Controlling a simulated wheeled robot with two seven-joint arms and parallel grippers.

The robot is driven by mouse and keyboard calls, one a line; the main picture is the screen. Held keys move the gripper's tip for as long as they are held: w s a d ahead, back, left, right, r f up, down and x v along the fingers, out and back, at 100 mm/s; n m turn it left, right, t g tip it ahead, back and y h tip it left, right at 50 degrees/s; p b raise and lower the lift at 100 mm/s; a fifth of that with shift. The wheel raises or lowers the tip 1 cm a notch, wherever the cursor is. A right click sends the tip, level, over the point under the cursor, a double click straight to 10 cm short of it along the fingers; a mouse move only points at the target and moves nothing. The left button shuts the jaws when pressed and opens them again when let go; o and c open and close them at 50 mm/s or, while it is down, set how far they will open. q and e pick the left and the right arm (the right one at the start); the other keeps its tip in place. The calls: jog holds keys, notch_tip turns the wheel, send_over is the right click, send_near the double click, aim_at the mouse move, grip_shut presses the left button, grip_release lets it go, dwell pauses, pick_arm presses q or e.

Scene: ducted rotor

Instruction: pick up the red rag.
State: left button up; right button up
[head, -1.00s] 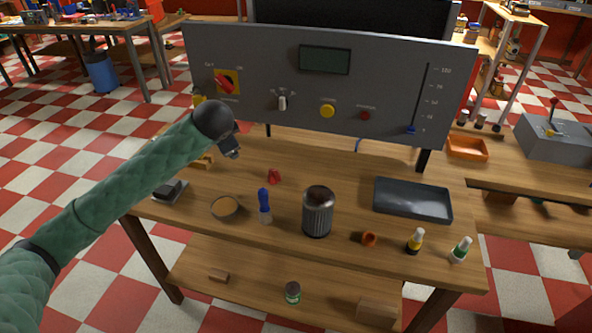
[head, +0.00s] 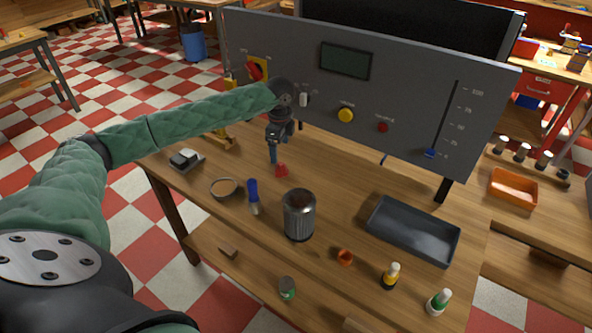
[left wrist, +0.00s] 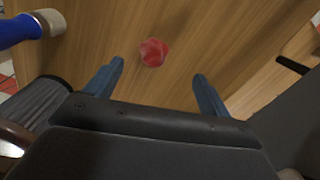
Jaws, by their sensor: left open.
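The red rag (head: 281,170) is a small crumpled red lump on the wooden table, toward the back in front of the grey control panel. It also shows in the left wrist view (left wrist: 153,52), beyond the fingertips and between their lines. My left gripper (head: 273,158) points down just above and beside the rag in the head view. In the left wrist view its two blue-grey fingers (left wrist: 160,75) are apart with nothing between them. Whether a finger touches the rag cannot be told. My right gripper is not in view.
A dark metal canister (head: 299,215), a blue-handled brush (head: 253,196) and a bowl (head: 225,188) stand in front of the rag. A grey tray (head: 412,230) lies to the right. The control panel (head: 400,95) rises close behind. The table between rag and tray is clear.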

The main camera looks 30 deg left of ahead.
aim_at(281, 163)
pick_arm(q)
jog(key=shift+s+d+m, duration=0.15)
jog(key=shift+d+m, duration=0.25)
jog(key=shift+s+m+h, duration=0.15)
jog(key=shift+m+h, duration=0.15)
jog(key=shift+s+a+m, duration=0.1)
jog(key=shift+a+m, duration=0.05)
jog(key=shift+m, duration=0.45)
jog(key=shift+d+f+m, duration=0.2)
jog(key=shift+m, duration=0.1)
notch_tip(281, 163, down, 2)
jog(key=shift+a+f+p, duration=0.1)
jog(key=shift+a+p, duration=0.05)
jog(key=shift+p, duration=0.35)
jog(key=shift+a+f+p, duration=0.1)
jog(key=shift+f+p, duration=1.15)
jog(key=shift+f, duration=1.4)
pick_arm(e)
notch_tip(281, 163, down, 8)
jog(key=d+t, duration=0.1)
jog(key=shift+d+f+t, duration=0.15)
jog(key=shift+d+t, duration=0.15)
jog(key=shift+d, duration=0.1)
pick_arm(q)
jog(key=shift+c, duration=0.2)
jog(key=c, duration=1)
